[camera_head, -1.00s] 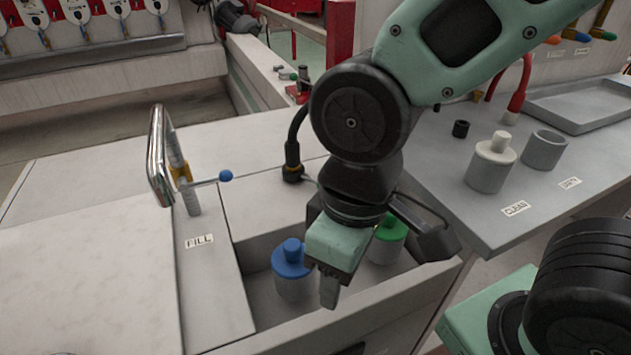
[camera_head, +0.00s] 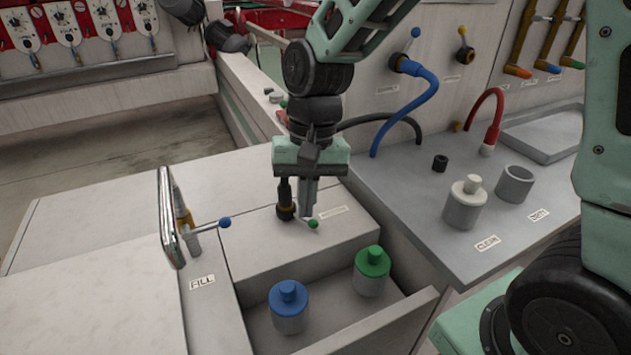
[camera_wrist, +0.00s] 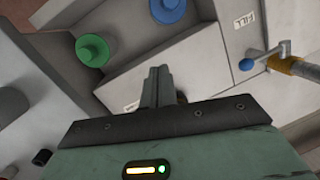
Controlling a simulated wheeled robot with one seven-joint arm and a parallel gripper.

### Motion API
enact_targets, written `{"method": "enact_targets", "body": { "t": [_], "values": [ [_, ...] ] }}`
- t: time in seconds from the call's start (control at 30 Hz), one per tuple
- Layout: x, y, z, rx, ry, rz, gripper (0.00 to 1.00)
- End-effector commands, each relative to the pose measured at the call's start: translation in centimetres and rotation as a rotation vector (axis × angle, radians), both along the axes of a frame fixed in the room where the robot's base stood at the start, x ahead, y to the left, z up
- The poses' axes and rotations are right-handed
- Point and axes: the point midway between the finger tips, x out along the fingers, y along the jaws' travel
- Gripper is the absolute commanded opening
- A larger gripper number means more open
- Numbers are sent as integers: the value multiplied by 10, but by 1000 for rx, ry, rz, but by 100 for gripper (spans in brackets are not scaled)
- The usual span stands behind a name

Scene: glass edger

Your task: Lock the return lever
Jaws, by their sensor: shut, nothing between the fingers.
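A small lever with a green knob (camera_head: 313,224) is on the raised grey block, beside a black hose fitting (camera_head: 285,211). A small label (camera_head: 333,212), too small to read, lies next to it; I take this as the return lever. My gripper (camera_head: 308,212) is shut and empty, pointing down just above and behind the green knob. I cannot tell whether its tips touch the lever. In the wrist view, the closed fingers (camera_wrist: 157,78) stand over the block beside the label (camera_wrist: 131,107); the green knob is not visible there.
A lever with a blue knob (camera_head: 224,222) by the FILL label (camera_head: 202,282) stands left, near a chrome spout (camera_head: 168,215). Blue-capped (camera_head: 289,308) and green-capped (camera_head: 371,272) bottles stand in the front bin. A shelf (camera_head: 415,212) with a white-capped bottle (camera_head: 464,204) is right.

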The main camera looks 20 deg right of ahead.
Motion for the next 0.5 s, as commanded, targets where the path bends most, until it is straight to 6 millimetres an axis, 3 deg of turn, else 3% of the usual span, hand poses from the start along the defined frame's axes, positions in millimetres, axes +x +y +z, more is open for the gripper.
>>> {"method": "enact_targets", "body": {
  "t": [0.03, 0.2, 0.33, 0.5],
  "values": [
    [24, -16, 16, 1, 35, -130, 0],
    [78, -67, 22, -1, 121, -493, 0],
    [101, -97, 21, -6, 166, -670, 0],
    [112, -114, 18, -9, 191, -768, 0]
  ]
}}
